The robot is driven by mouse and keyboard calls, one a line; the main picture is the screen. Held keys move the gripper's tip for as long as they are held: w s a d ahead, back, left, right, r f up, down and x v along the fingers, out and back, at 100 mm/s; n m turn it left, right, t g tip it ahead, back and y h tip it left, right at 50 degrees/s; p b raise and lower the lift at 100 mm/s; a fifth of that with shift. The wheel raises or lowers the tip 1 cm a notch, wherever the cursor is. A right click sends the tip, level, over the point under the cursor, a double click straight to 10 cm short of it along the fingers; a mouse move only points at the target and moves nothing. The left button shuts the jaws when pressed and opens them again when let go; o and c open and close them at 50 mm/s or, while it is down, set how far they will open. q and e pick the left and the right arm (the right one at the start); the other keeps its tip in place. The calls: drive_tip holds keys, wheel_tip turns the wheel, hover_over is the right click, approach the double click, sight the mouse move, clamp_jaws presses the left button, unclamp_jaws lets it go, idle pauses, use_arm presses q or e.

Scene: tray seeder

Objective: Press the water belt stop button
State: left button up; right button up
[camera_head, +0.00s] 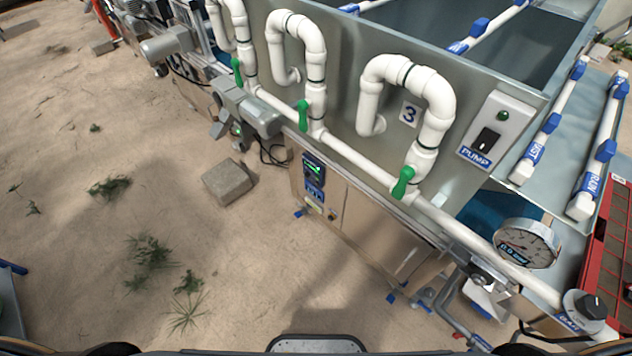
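A small dark control panel (313,170) with a green-lit display is on the front of the metal cabinet (360,225), below the white pipes. A blue label with white letters (314,193) is under it, too small to read surely. A small dark knob or button (332,214) sits lower on the cabinet beside a pale plate. I cannot tell which of these is the water belt stop button. Neither of my grippers is in view.
White pipes with green valve handles (403,182) run along the metal tank. A pump switch box (497,130), a round gauge (527,243) and a dial (585,305) are at the right. A grey block (228,181) lies on sand. Sandy ground at left is mostly clear.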

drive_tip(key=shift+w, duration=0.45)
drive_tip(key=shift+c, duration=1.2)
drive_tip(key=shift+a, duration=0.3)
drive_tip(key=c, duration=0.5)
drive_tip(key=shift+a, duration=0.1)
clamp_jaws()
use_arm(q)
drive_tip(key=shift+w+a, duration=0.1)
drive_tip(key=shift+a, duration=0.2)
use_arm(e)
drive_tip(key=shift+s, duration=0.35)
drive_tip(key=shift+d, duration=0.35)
